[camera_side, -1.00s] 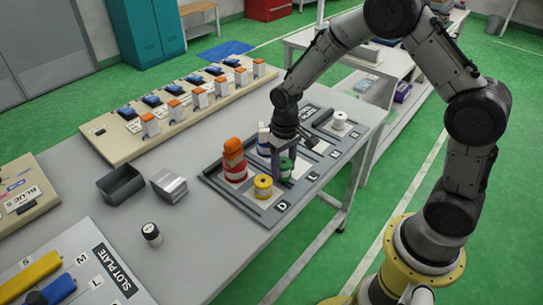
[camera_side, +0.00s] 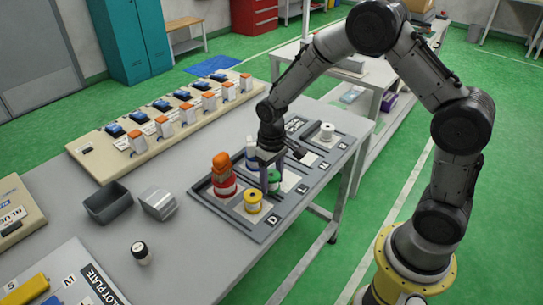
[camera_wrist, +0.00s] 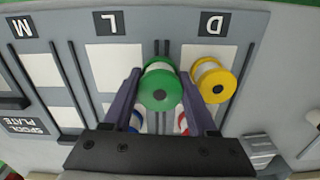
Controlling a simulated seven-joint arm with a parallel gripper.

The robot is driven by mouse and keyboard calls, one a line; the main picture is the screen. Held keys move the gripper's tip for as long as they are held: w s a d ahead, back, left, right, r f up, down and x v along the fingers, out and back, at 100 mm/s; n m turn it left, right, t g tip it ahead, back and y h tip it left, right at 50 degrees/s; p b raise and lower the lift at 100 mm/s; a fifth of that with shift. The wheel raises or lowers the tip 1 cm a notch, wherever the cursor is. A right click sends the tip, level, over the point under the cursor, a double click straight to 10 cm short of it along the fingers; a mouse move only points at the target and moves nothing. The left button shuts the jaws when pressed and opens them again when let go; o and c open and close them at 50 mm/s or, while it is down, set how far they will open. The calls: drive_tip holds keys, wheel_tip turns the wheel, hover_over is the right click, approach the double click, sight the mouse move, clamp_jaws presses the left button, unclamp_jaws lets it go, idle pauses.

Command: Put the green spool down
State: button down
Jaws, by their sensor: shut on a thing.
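My gripper (camera_side: 270,172) points down over the spool plate (camera_side: 258,232) and is shut on the green spool (camera_side: 273,187). In the wrist view the green spool (camera_wrist: 160,88) sits between the two fingers (camera_wrist: 160,100), its round green end facing the camera. It lies over the dividing strips between the pads marked L (camera_wrist: 112,70) and D (camera_wrist: 204,50). The yellow spool (camera_wrist: 212,78) stands close beside it on the D side. I cannot tell whether the green spool touches the plate.
A red spool (camera_side: 224,187) with an orange thing on top (camera_side: 221,162) stands behind the yellow spool. A blue-and-white spool (camera_side: 252,157) is behind my gripper. A white spool (camera_side: 327,133) stands at the plate's far end. A grey bin (camera_side: 108,203) is at left.

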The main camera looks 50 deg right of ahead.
drive_tip(key=shift+s+m, duration=0.25)
drive_tip(key=shift+m, duration=0.35)
drive_tip(key=shift+s+r+m, duration=0.1)
drive_tip(key=shift+r+m, duration=0.2)
drive_tip(key=shift+m, duration=0.3)
drive_tip(key=s+d+r+m, duration=0.1)
drive_tip(key=d+r+m, duration=0.9)
drive_tip(key=d+m, duration=0.3)
drive_tip(key=shift+d, duration=0.55)
drive_tip(key=shift+r, duration=0.1)
